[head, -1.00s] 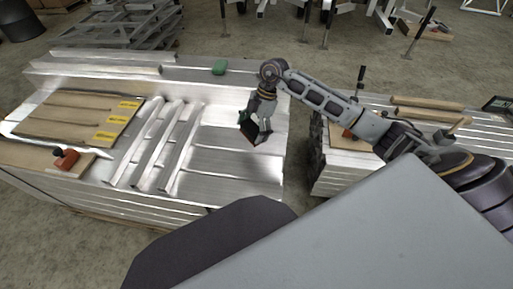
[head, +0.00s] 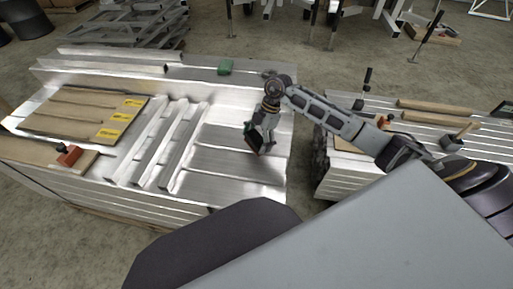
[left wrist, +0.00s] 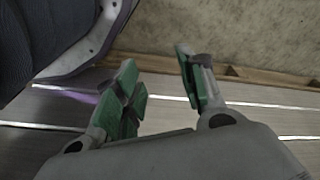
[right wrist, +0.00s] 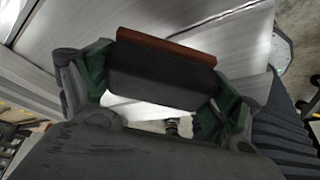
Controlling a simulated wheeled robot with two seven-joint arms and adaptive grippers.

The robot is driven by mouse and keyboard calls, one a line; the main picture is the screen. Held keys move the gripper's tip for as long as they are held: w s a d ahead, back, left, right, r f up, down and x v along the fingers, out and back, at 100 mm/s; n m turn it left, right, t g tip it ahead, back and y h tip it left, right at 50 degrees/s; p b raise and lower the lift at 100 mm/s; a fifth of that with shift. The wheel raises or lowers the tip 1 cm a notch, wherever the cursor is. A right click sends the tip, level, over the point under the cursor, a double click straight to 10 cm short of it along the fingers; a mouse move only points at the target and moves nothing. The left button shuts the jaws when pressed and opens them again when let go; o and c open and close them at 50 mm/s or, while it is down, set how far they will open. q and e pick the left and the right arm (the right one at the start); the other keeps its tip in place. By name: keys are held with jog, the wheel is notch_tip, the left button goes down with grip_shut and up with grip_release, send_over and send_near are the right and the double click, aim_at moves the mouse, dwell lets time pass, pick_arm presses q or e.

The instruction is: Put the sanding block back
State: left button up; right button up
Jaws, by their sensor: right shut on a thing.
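The sanding block (right wrist: 160,78) is a dark grey block with a reddish-brown face. My right gripper (right wrist: 158,95) is shut on it, with a green-padded finger at each end. In the head view the block (head: 252,137) hangs tilted in the right gripper (head: 261,145), over the right part of the metal-sheet stack (head: 225,165). I cannot tell how far above the sheets it is. My left gripper (left wrist: 157,82) shows only in its wrist view. It is open and empty, its green-padded fingers apart above a planked or sheeted surface.
Metal channels (head: 150,150) lie on the stack, left of the right gripper. A board with brown strips (head: 75,115) and a red tool (head: 69,154) are farther left. A green object (head: 225,68) sits at the back. A second stack (head: 345,178) stands right, across a gap.

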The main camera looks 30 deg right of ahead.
pick_arm(q)
jog(key=shift+r, duration=0.2)
pick_arm(e)
jog(key=shift+f, duration=0.25)
jog(key=shift+f, duration=0.45)
notch_tip(320, 180, down, 2)
jog(key=shift+f+b, duration=0.2)
jog(key=shift+b, duration=0.2)
jog(key=shift+f, duration=0.25)
pick_arm(q)
jog(key=shift+s+d+r, duration=0.1)
jog(key=shift+d+r, duration=0.05)
jog(key=shift+r, duration=0.45)
jog(key=shift+s+d+r, duration=0.1)
jog(key=shift+d+r, duration=0.05)
jog(key=shift+r, duration=0.45)
pick_arm(e)
jog(key=o, duration=0.7)
jog(key=shift+f, duration=0.1)
pick_arm(q)
jog(key=shift+w, duration=0.1)
pick_arm(e)
jog(key=shift+o, duration=0.2)
pick_arm(q)
jog(key=shift+r, duration=0.1)
